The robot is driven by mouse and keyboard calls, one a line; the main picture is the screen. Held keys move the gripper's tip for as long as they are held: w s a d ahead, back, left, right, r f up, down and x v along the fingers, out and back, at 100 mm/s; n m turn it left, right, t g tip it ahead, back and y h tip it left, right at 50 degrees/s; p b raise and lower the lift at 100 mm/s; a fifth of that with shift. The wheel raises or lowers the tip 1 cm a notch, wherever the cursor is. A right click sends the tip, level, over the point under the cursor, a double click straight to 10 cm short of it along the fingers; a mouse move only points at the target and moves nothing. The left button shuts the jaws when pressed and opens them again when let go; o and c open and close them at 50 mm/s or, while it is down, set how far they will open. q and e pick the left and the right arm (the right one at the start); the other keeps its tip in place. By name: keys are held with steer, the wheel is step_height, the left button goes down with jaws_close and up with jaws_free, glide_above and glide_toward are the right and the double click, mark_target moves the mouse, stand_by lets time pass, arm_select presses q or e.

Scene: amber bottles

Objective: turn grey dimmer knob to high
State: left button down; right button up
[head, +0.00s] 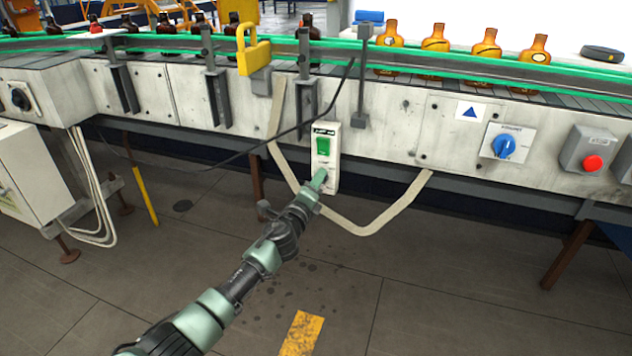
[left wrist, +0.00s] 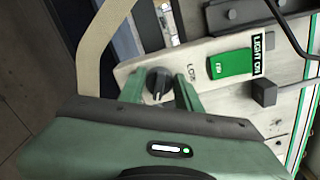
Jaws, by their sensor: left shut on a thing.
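The grey dimmer knob (left wrist: 158,82) is a small dark round knob on a pale switch plate (left wrist: 135,70). Part of a "LO…" label shows beside it. My left gripper (left wrist: 160,92) has a finger on each side of the knob and is shut on it. In the head view, the left gripper (head: 319,181) is at the lower part of the plate (head: 333,160), and it hides the knob there. A green rocker switch (head: 323,147) marked "LIGHT ON" sits above the knob on the plate. My right gripper is not in view.
A conveyor line with amber bottles (head: 435,40) runs behind. A yellow padlock (head: 254,52), a blue rotary switch (head: 503,146) and a red button (head: 592,163) are on its front. A beige strap (head: 378,224) hangs close around the plate. The floor in front is clear.

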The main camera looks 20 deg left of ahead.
arm_select(q)
steer(key=shift+m, duration=0.5)
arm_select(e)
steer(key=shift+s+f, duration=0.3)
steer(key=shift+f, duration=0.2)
arm_select(q)
steer(key=c, duration=1)
jaws_free()
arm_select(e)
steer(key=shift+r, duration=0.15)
arm_select(q)
steer(key=s+p, duration=0.2)
steer(key=s, duration=0.5)
steer(key=shift+s+a, duration=0.1)
steer(key=shift+s, duration=0.3)
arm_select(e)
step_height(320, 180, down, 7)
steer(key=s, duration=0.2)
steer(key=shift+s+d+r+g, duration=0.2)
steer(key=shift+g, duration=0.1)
